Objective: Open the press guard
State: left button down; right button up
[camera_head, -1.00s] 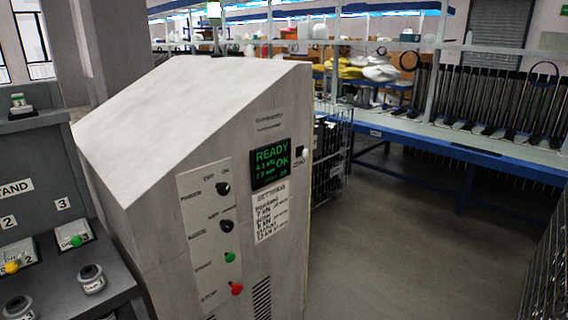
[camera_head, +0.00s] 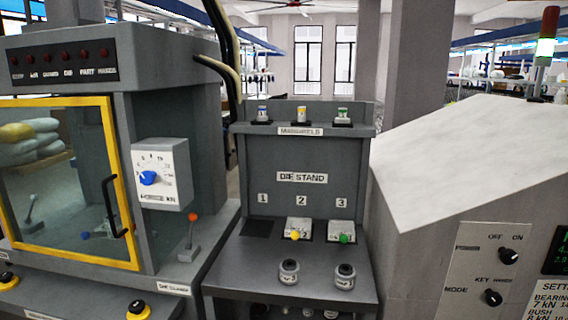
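The press guard (camera_head: 104,180) is a clear panel in a yellow frame on the front of the grey press (camera_head: 160,90) at the left. It looks shut. A black handle (camera_head: 110,203) stands upright near the right side of its frame. Levers and part of the press inside show dimly through the clear panel. Neither of my grippers shows in the view.
A force dial box (camera_head: 161,174) with a blue knob and an orange-tipped lever (camera_head: 193,232) sit right of the guard. The die stand (camera_head: 303,180) is in the middle, and a grey control cabinet (camera_head: 480,170) stands at the right. Black-and-yellow buttons (camera_head: 138,311) are below the guard.

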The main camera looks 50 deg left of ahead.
aim_at(104, 102)
jog(key=u, duration=2.9)
